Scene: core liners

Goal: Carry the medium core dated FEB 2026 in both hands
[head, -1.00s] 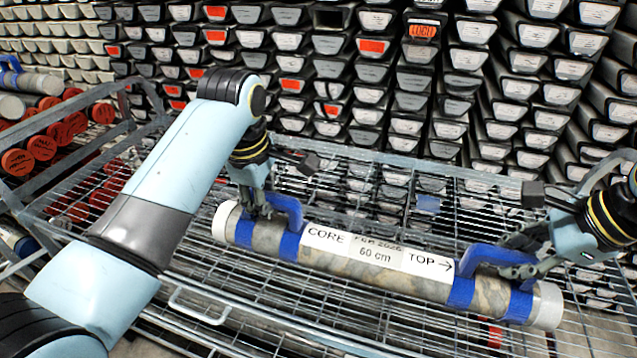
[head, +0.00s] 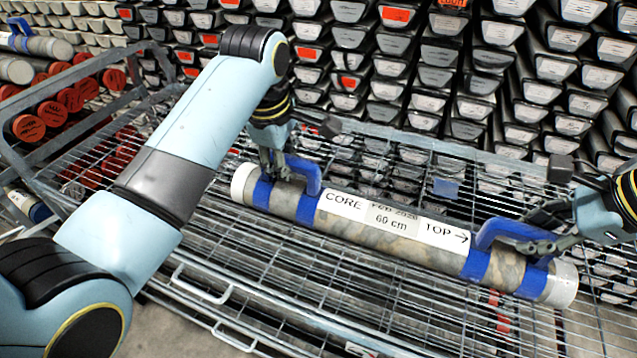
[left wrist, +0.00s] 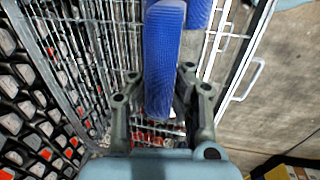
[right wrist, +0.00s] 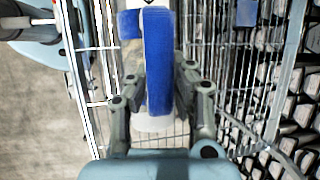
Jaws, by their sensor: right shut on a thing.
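The core (head: 390,242) is a long grey-brown cylinder with white end caps and blue bands. Its white label reads CORE, 60 cm and TOP with an arrow; the small date line looks like FEB 2026. My right gripper (head: 545,245) is shut on the right blue handle (head: 492,232), also between the fingers in the right wrist view (right wrist: 157,60).
A wire-mesh cart (head: 205,252) with metal rails lies under and behind the core. Racks of dark core boxes (head: 460,75) with pale and orange labels fill the background. Cylinders with orange caps (head: 30,128) lie at the left. Grey floor shows at the lower edge.

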